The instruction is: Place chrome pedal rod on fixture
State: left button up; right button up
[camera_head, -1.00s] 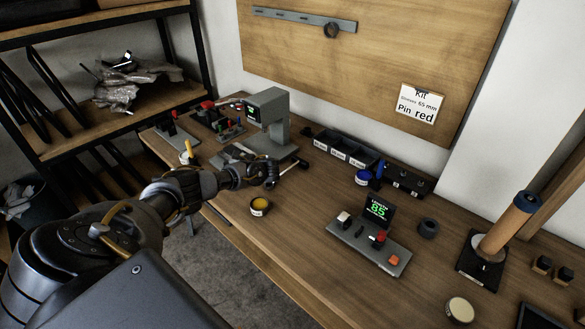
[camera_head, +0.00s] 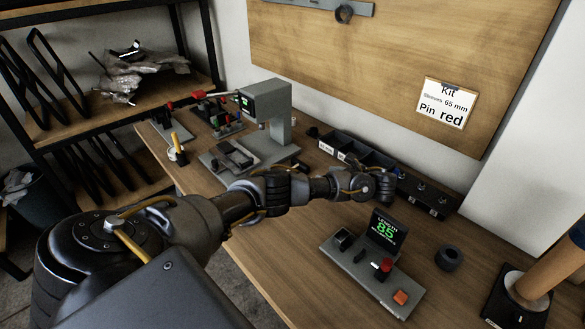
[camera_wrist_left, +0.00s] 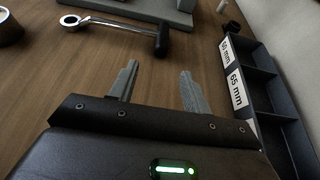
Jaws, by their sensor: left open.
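The chrome pedal rod (camera_wrist_left: 115,26) lies on the wooden bench in the left wrist view, with a ring at its left end and a black grip at its right end. In the head view I cannot make it out; my left arm covers that part of the bench. My left gripper (camera_head: 378,188) is over the bench in front of the sorting bins. Its two fingers (camera_wrist_left: 160,82) are open and empty, with the rod ahead of them. I cannot tell for sure which device is the fixture; a grey press-like stand (camera_head: 279,118) stands at the back left. My right gripper is out of view.
A black bin tray (camera_head: 366,154) with length labels stands along the wall. A length gauge (camera_head: 365,275) reading 85 sits in front of my left arm. A dark ring (camera_head: 449,257) and a brown roller on a stand (camera_head: 548,265) are to the right. Open bench lies between them.

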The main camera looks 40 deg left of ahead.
aim_at(309, 170)
pick_arm(q)
jog(key=b+x, duration=0.2)
jog(key=shift+a+f, duration=0.1)
jog(key=shift+f, duration=0.3)
jog(key=shift+p+x, duration=0.35)
jog(key=shift+x, duration=0.9)
jog(key=shift+w+a+r, duration=0.1)
jog(key=shift+a+r, duration=0.05)
jog(key=shift+a, duration=0.4)
jog(key=x, duration=0.4)
jog(key=shift+d+f, duration=0.15)
jog(key=shift+f, duration=0.1)
jog(key=shift+w+a+f, duration=0.1)
jog(key=shift+a, duration=0.25)
jog(key=c, duration=0.9)
grip_shut()
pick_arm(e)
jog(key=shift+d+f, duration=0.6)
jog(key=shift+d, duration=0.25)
